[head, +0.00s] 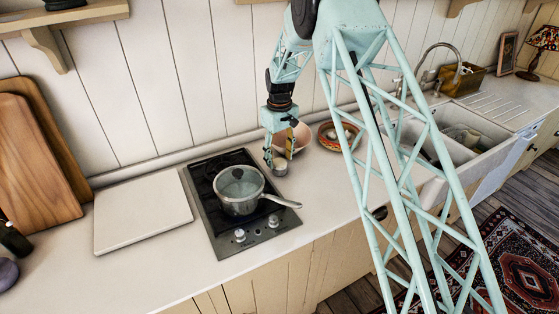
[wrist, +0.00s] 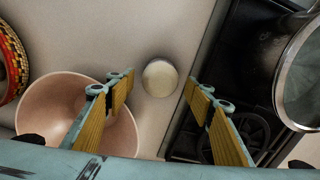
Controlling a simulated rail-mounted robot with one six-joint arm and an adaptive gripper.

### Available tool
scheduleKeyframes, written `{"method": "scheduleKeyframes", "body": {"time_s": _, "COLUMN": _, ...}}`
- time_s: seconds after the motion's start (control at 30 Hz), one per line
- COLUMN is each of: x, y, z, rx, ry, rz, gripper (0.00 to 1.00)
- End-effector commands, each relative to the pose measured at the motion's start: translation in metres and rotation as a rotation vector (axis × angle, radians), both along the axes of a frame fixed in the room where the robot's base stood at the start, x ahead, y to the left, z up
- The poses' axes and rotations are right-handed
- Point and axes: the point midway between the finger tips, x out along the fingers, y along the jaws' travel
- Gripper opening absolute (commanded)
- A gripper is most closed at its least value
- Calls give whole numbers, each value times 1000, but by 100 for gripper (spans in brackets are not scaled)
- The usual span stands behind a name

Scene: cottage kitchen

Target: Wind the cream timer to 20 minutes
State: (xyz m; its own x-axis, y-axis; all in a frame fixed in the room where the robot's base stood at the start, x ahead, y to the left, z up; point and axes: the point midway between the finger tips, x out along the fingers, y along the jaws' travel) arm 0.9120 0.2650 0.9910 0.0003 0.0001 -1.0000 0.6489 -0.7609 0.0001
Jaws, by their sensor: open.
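The cream timer (wrist: 160,77) is a small round piece with a pale top on the counter, between the hob and the pink bowl. In the head view, the timer (head: 280,169) shows just below my fingertips. My gripper (head: 278,157) points down over it, open. In the wrist view, my gripper (wrist: 160,84) has one fingertip on each side of the timer, with a clear gap on both sides. I cannot make out the timer's markings or setting, nor the exact height of the fingertips above it.
A pink bowl (wrist: 62,108) and a patterned bowl (head: 327,136) sit close by. A pale board (head: 140,215) lies left of the hob.

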Motion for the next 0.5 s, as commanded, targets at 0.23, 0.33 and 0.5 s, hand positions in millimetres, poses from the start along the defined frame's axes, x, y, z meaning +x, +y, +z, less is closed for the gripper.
{"method": "scheduleKeyframes", "body": {"time_s": 0.23, "x": -1, "y": 0, "z": -12, "rx": 0, "ry": 1, "rz": 0, "gripper": 48}}
{"method": "scheduleKeyframes", "body": {"time_s": 0.33, "x": 0, "y": 0, "z": -12, "rx": -1, "ry": 1, "rz": 0, "gripper": 48}}
{"method": "scheduleKeyframes", "body": {"time_s": 0.5, "x": 0, "y": 0, "z": -12, "rx": -1, "ry": 1, "rz": 0, "gripper": 48}}
